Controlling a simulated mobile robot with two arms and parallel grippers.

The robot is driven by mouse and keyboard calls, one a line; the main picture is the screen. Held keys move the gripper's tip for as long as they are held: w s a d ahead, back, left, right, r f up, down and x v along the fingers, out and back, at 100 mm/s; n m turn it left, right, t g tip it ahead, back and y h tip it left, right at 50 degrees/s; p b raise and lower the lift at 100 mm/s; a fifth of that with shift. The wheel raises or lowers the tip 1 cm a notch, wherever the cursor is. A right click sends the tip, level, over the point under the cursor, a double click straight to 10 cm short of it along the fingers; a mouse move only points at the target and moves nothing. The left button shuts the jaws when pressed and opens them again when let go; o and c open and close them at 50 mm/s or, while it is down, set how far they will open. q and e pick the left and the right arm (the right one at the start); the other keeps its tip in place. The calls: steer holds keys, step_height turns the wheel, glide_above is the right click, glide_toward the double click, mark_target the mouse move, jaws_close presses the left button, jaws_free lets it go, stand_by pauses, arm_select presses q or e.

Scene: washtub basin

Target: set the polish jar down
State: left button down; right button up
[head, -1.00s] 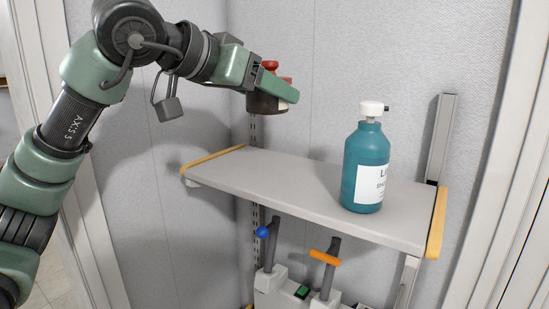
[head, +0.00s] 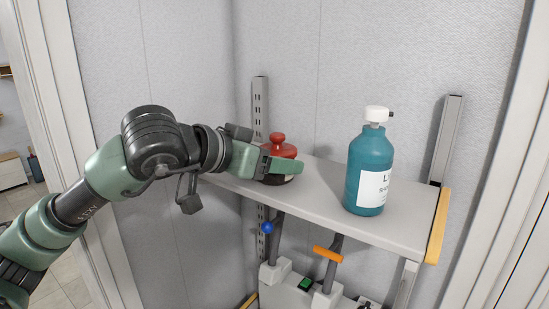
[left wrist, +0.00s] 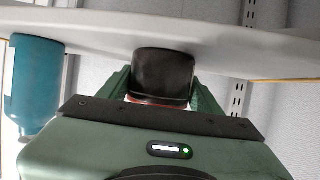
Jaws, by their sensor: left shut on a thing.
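The polish jar (head: 279,149) has a red knobbed lid and a dark body, and stands upright at the left part of the grey shelf (head: 315,206). My left gripper (head: 287,168) is shut on the jar, with a green finger across its near side. In the left wrist view, which looks upside down, the jar's dark body (left wrist: 163,70) sits between the two green fingers (left wrist: 160,84), its base at the shelf surface (left wrist: 92,30). I cannot tell whether the base fully touches the shelf. My right gripper is not in view.
A teal pump bottle (head: 368,165) with a white label stands on the right half of the shelf. Bare shelf lies between it and the jar. Below are a blue-knobbed lever (head: 267,228) and an orange-handled lever (head: 328,254). Walls close in behind.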

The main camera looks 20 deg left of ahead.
arm_select(q)
steer(key=c, duration=0.7)
jaws_free()
steer(key=shift+f, duration=0.15)
steer(key=o, duration=0.4)
steer(key=b+v, duration=0.4)
steer(key=v, duration=0.8)
steer(key=shift+r+b, duration=0.2)
steer(key=shift+b, duration=0.2)
